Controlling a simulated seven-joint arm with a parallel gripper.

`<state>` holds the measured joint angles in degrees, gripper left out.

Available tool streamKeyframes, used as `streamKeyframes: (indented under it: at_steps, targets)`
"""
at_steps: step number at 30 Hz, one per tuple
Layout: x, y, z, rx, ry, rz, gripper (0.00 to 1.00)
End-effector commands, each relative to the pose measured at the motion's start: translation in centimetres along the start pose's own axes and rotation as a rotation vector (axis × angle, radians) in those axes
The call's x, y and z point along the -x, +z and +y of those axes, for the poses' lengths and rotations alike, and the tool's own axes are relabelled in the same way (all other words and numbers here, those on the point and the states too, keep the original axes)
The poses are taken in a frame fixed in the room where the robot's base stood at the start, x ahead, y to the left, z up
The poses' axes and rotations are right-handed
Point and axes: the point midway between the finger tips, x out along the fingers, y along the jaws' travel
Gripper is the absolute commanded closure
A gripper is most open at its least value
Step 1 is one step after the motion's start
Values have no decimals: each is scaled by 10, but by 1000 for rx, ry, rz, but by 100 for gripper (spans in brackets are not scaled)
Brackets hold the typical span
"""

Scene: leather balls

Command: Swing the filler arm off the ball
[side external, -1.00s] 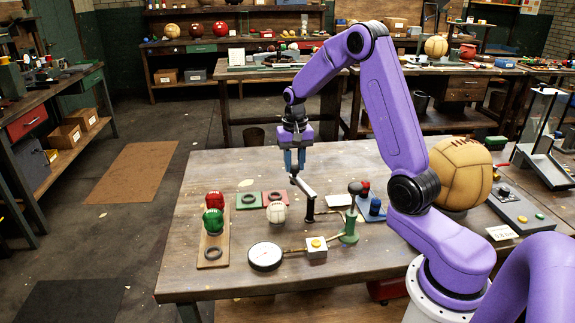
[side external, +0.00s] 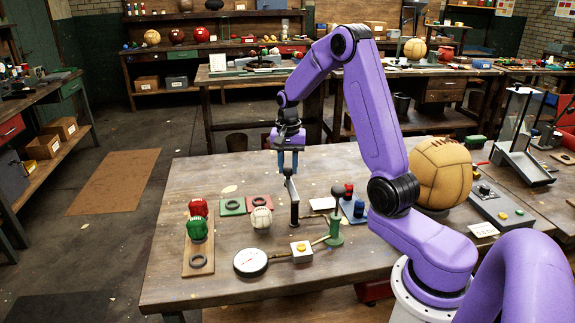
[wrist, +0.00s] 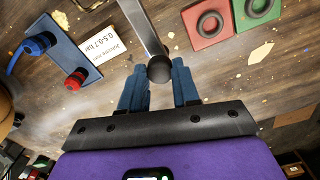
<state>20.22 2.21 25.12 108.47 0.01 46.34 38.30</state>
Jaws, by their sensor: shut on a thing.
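The filler arm (side external: 292,190) is a metal bar on a short upright post, with a dark knob (wrist: 159,69) at its free end. My gripper (side external: 288,166) is shut on that knob; in the wrist view its blue fingers (wrist: 159,84) stand on either side of it. The bar points from the post towards the back of the bench. The small white ball (side external: 261,219) sits on the bench to the left of the post, with a visible gap between it and the bar. The ball does not show in the wrist view.
A green pad (side external: 232,207) and a red pad (side external: 260,203) carry dark rings behind the ball. A green-based lever (side external: 336,232), pressure gauge (side external: 250,262) and yellow-button box (side external: 301,249) stand nearby. A card (wrist: 100,50) and blue plate (wrist: 55,50) lie to the right of the post.

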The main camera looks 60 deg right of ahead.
Motion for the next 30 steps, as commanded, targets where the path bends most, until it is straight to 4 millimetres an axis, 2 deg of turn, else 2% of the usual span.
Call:
streamKeyframes:
  at_steps: [5, 6, 7, 8, 16, 20, 23, 30]
  targets:
    - [1, -2, 2, -8, 0, 1, 100]
    - [1, -2, 2, -8, 0, 1, 56]
    - [1, -2, 2, -8, 0, 1, 47]
    - [1, -2, 2, -7, 0, 1, 44]
    - [1, -1, 1, -4, 1, 0, 44]
    - [8, -1, 1, -3, 0, 1, 44]
    - [21, -1, 1, -3, -2, 2, 44]
    - [70, -2, 0, -4, -4, 5, 44]
